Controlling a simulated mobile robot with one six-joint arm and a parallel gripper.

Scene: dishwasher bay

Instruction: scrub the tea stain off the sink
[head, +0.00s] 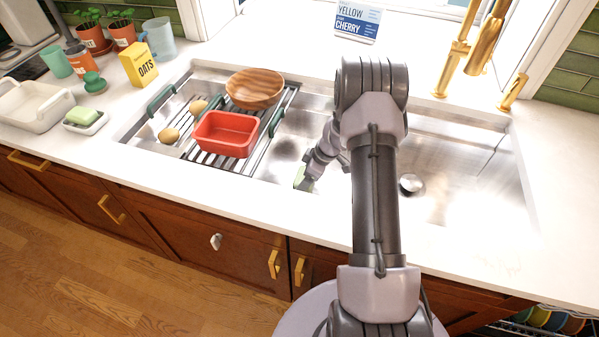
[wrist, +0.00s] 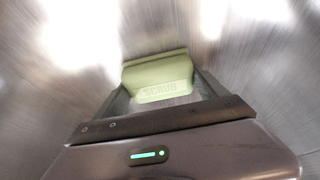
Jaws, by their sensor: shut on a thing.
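The steel sink (head: 465,165) is set in the white counter. My gripper (head: 306,176) is down inside the sink, left of the drain. It is shut on a pale green scrub sponge (head: 302,184). In the wrist view the sponge (wrist: 158,75), marked SCRUB, sits between the two fingers of my gripper (wrist: 162,88), with blurred steel beyond it. A dark patch (head: 288,149) shows on the sink behind and left of the gripper; I cannot tell whether it is the tea stain or a shadow. My arm hides part of the basin. Whether the sponge touches the steel is unclear.
A rack (head: 190,145) over the sink's left part holds a red tub (head: 226,134), a wooden bowl (head: 255,89) and two potato-like things. The gold faucet (head: 455,50) stands behind. A soap dish (head: 86,123) is on the left counter. The basin's right part is open around the drain (head: 411,184).

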